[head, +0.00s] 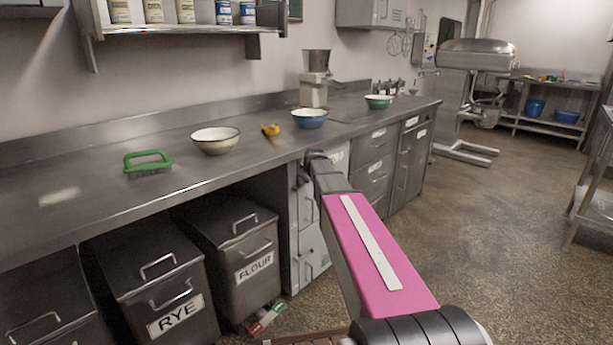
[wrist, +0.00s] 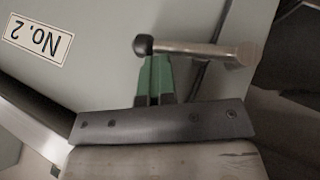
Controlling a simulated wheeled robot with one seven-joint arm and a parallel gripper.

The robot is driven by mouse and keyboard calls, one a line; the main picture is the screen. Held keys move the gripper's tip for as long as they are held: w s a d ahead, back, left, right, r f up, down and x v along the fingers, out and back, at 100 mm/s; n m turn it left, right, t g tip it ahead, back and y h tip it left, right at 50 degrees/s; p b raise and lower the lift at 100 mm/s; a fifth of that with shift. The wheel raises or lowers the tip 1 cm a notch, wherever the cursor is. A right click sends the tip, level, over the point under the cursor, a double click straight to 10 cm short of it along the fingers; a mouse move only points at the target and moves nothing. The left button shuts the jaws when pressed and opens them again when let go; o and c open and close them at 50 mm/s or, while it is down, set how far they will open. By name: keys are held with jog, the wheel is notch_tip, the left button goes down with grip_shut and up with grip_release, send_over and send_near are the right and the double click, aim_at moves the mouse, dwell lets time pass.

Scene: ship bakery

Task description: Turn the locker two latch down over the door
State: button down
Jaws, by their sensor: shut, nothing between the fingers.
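The locker two door shows in the wrist view as a pale grey panel (wrist: 105,25) with an upside-down "No. 2" label (wrist: 38,40). Its latch (wrist: 190,47) is a metal bar with a black ball knob at one end. In that view the bar lies roughly crosswise and its other end is by the door's edge. My gripper (wrist: 154,62) is shut and empty. Its green fingertips are right at the bar near the knob; I cannot tell whether they touch.
The steel counter (head: 90,205) above holds a green brush (head: 148,163), a cream bowl (head: 215,140), a blue bowl (head: 309,119) and a green bowl (head: 379,102). RYE (head: 160,290) and FLOUR (head: 240,250) bins stand left of the lockers.

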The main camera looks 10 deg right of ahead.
jog(key=shift+w+d+f+g+y, duration=0.3)
jog(key=shift+f+g+y, duration=0.1)
jog(key=shift+d+f+m, duration=0.2)
jog(key=shift+f+m, duration=0.1)
jog(key=shift+f, duration=0.3)
